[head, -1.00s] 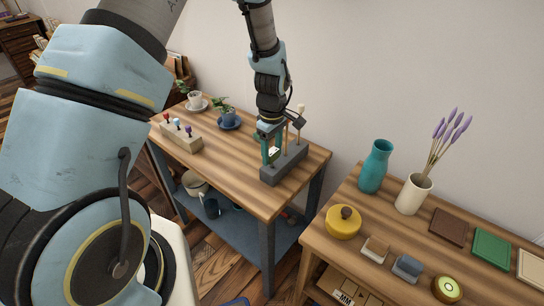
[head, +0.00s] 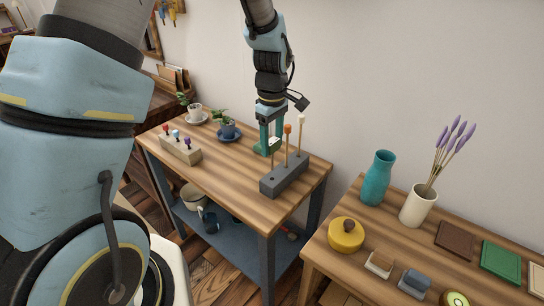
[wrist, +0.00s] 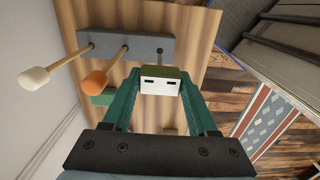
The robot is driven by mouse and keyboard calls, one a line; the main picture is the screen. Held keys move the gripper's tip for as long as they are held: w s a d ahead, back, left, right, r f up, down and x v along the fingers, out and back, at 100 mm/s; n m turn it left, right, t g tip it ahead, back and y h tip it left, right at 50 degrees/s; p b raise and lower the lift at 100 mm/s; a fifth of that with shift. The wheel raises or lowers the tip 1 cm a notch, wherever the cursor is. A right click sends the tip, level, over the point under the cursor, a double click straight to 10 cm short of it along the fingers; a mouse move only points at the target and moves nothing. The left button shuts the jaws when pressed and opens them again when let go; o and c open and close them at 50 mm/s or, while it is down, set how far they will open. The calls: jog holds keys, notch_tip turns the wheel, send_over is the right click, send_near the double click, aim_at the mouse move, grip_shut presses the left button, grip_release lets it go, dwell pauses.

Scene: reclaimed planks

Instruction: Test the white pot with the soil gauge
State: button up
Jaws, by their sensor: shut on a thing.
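My gripper (head: 268,148) is shut on the soil gauge (wrist: 160,85), whose head shows a white face with two dark slots and a green edge in the wrist view. In the head view only a pale bit of the gauge (head: 273,142) shows between the green fingers; its lower part is hard to make out. The gripper is by the left end of the grey rack (head: 285,178). The white pot (head: 195,114) holds a small plant and stands on a white saucer at the bench's far left, away from the gripper.
A blue pot (head: 227,128) with a plant stands on a blue saucer between the white pot and my gripper. An orange-topped stick (head: 287,129) and a white-topped stick (head: 302,120) rise from the rack. A wooden block (head: 180,150) with several coloured knobs sits at left.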

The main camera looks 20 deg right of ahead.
notch_tip(320, 180, up, 3)
jog(key=shift+f, duration=0.1)
jog(key=shift+r+p, duration=2.3)
jog(key=shift+r, duration=0.55)
jog(key=shift+w, duration=0.1)
